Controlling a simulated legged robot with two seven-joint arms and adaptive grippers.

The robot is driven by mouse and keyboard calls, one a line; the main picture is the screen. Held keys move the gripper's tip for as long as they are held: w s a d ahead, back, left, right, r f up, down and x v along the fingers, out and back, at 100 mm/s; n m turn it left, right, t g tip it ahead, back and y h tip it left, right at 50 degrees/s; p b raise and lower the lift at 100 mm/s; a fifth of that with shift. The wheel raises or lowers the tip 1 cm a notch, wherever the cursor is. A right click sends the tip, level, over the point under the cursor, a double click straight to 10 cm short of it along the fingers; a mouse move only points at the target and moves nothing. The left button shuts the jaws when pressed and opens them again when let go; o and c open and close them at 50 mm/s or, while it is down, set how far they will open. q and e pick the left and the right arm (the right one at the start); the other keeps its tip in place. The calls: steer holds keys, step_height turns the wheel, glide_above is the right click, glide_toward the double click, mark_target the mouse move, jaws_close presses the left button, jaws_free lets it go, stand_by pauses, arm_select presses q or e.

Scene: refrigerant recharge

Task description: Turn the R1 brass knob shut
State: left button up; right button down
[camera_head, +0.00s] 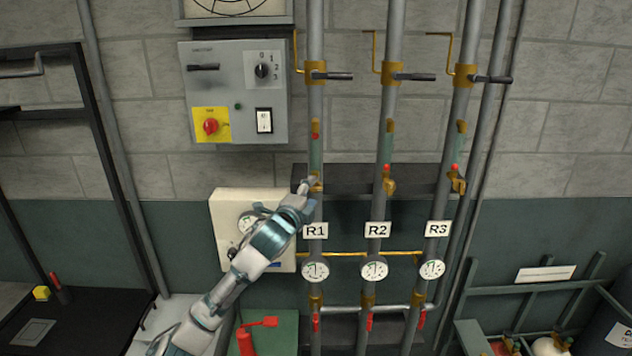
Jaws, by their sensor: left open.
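The R1 pipe is the leftmost of three grey vertical pipes and carries an R1 label (315,231). The R1 brass knob (317,181) sits on it above the label, partly hidden by my left gripper (308,186). My left arm rises from the bottom left and its fingertips are at the knob's left side. The gripper is open; whether it touches the knob I cannot tell. Matching brass knobs show on the R2 pipe (389,186) and the R3 pipe (458,183). My right gripper is not in view.
Gauges hang under the labels, such as the R1 gauge (315,269). A cream box (226,212) stands behind my left arm. Black lever handles (332,76) stick out from the pipes above.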

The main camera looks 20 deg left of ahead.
mark_target(312, 191)
arm_select(q)
steer(key=shift+w+d+p, duration=0.15)
steer(key=shift+w+p, duration=0.3)
steer(key=shift+w, duration=1.45)
steer(key=c, duration=1.1)
steer(key=shift+f, duration=0.1)
steer(key=shift+c, duration=0.3)
